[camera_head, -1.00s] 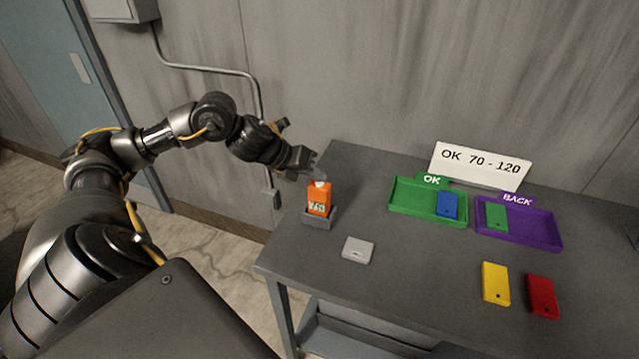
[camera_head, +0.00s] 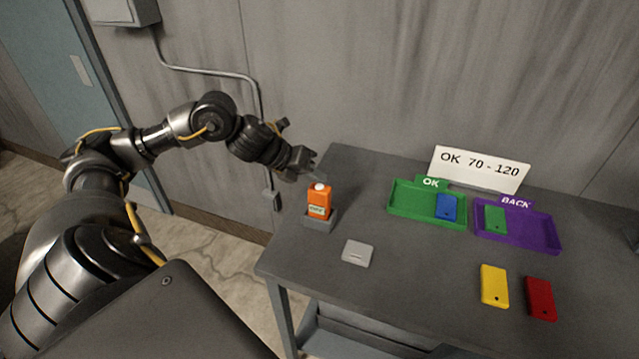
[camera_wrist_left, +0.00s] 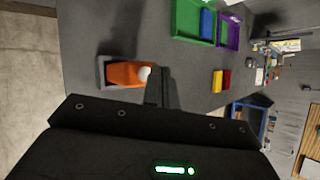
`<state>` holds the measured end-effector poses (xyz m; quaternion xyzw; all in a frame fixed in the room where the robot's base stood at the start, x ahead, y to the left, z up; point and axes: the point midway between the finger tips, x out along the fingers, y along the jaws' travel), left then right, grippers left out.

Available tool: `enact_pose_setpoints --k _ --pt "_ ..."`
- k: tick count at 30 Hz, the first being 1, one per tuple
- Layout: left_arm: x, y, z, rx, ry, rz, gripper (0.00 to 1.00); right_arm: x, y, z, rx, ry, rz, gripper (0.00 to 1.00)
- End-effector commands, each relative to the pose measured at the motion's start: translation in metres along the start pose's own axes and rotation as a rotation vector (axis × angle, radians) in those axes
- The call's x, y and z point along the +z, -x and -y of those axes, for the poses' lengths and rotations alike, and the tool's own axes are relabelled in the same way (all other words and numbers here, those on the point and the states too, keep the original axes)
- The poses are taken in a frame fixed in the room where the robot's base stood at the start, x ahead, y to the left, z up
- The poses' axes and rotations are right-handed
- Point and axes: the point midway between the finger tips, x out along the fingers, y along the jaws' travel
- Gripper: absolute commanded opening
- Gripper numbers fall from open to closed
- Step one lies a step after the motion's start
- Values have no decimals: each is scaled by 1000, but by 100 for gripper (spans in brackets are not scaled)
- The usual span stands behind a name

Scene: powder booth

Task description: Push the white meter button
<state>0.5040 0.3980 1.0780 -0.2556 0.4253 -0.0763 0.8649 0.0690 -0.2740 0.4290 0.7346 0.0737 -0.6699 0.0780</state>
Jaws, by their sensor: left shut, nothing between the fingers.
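The orange meter (camera_head: 318,203) stands upright in a small grey holder (camera_head: 319,220) near the table's left edge. Its white button (camera_head: 320,186) is on top and uncovered in the head view. The meter's small display shows, but I cannot read it surely. My left gripper (camera_head: 314,172) is shut and empty, just above and behind the button, apart from it as far as I can tell. In the left wrist view the shut fingers (camera_wrist_left: 158,88) are beside the white button (camera_wrist_left: 144,73) on the orange meter (camera_wrist_left: 124,73). My right gripper is not in view.
A light grey plate (camera_head: 358,252) lies in front of the meter. A green OK tray (camera_head: 402,200) holds a blue piece (camera_head: 447,207). A purple BACK tray (camera_head: 540,232) holds a green piece (camera_head: 495,218). Yellow (camera_head: 494,285) and red (camera_head: 540,298) pieces lie at front right. A sign (camera_head: 480,168) reads OK 70 - 120.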

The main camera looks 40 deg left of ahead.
Motion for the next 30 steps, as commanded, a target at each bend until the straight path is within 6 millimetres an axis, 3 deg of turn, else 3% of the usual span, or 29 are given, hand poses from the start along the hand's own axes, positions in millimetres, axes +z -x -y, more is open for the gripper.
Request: enact_pose_setpoints --k 10,24,30 --pt "2 4 3 0 0 0 0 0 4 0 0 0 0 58" --pt "28 38 28 -1 0 0 0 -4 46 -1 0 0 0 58" --pt "30 42 31 -1 0 -1 0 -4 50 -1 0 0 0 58"
